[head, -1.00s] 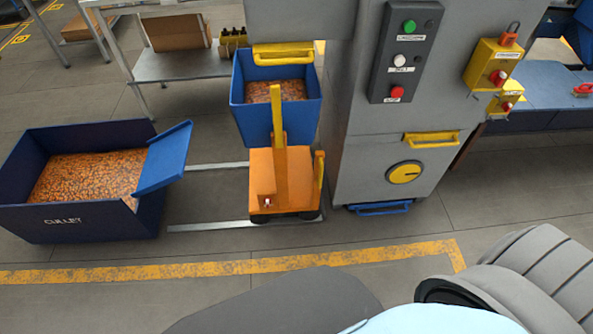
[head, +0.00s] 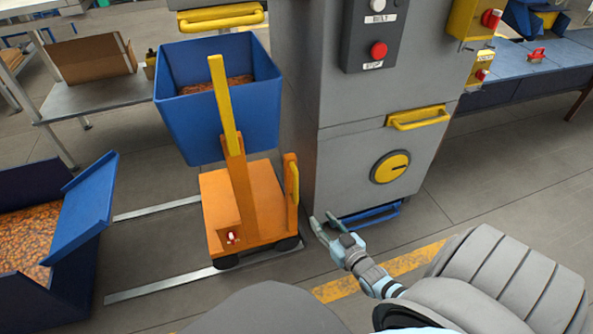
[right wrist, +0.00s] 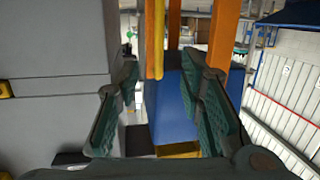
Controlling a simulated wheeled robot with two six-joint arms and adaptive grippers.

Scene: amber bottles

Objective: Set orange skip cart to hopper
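The orange skip cart (head: 243,205) stands on the floor in the head view. Its blue skip (head: 215,120) holds small orange-brown pieces. A yellow upright (head: 222,100) rises at its front and a yellow handle (head: 292,190) is at its right side. The cart stands left of a large grey machine (head: 350,150); no marking reads hopper. My right gripper (head: 327,222) is open and empty, low at the machine's front, right of the cart. In the right wrist view its fingers (right wrist: 163,70) are apart, with a yellow bar (right wrist: 155,40) and orange posts (right wrist: 220,40) beyond. My left gripper is out of view.
A dark blue bin (head: 40,275) with orange-brown pieces stands at the left. Metal floor rails (head: 150,284) run by the cart. The machine has a yellow handle (head: 418,118), a yellow dial (head: 390,167) and a button panel (head: 375,35). A table (head: 100,92) stands behind.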

